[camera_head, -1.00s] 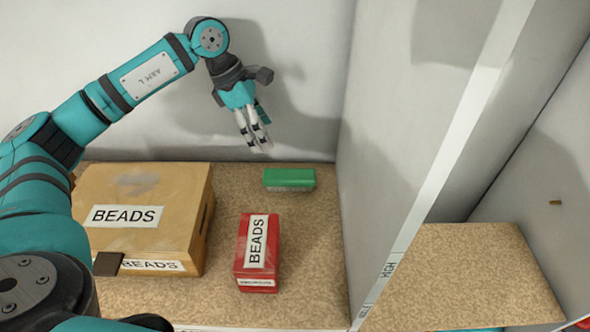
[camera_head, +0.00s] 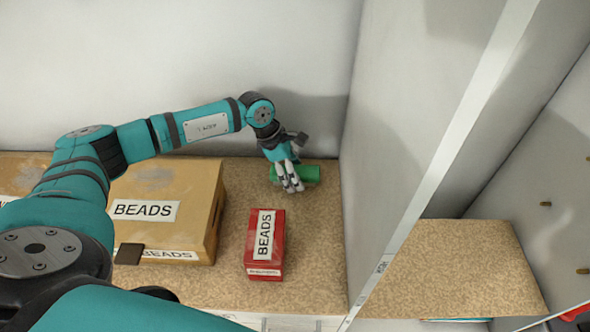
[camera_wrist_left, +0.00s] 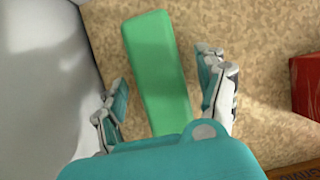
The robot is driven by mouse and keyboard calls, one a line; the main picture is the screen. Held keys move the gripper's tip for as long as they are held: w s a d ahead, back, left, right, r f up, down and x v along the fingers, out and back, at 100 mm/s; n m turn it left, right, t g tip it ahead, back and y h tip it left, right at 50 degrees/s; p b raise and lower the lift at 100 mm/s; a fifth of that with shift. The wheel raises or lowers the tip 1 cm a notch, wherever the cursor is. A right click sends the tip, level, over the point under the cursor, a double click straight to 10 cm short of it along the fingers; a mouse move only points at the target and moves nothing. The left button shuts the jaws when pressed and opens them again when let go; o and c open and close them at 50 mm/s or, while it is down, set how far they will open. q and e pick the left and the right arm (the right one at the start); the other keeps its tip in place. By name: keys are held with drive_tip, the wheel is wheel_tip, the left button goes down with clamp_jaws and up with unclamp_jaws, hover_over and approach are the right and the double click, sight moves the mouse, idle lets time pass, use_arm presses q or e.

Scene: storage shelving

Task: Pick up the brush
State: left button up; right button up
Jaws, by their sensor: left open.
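The green block-shaped thing (camera_head: 308,174), which I take to be the brush, lies on the speckled shelf board near the back wall. No bristles can be made out. My left gripper (camera_head: 290,188) is at it, pointing down and partly covering its left end. In the left wrist view the green brush (camera_wrist_left: 158,62) runs lengthwise between the two spread fingers of my left gripper (camera_wrist_left: 163,72), with gaps at both sides. The gripper is open and holds nothing. My right gripper is not in view.
A red BEADS box (camera_head: 264,244) stands in front of the brush. A large tan BEADS box (camera_head: 165,205) stands to the left. A grey upright panel (camera_head: 385,150) closes the shelf at the right. The board between the red box and the panel is clear.

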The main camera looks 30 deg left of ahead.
use_arm(q)
drive_tip(key=shift+d+f, duration=0.15)
drive_tip(key=shift+f, duration=0.25)
drive_tip(key=shift+c, duration=0.4)
drive_tip(key=shift+r, duration=0.1)
drive_tip(key=c, duration=1.2)
wheel_tip(320, 180, up, 9)
drive_tip(key=b, duration=0.3)
drive_tip(key=shift+r, duration=0.5)
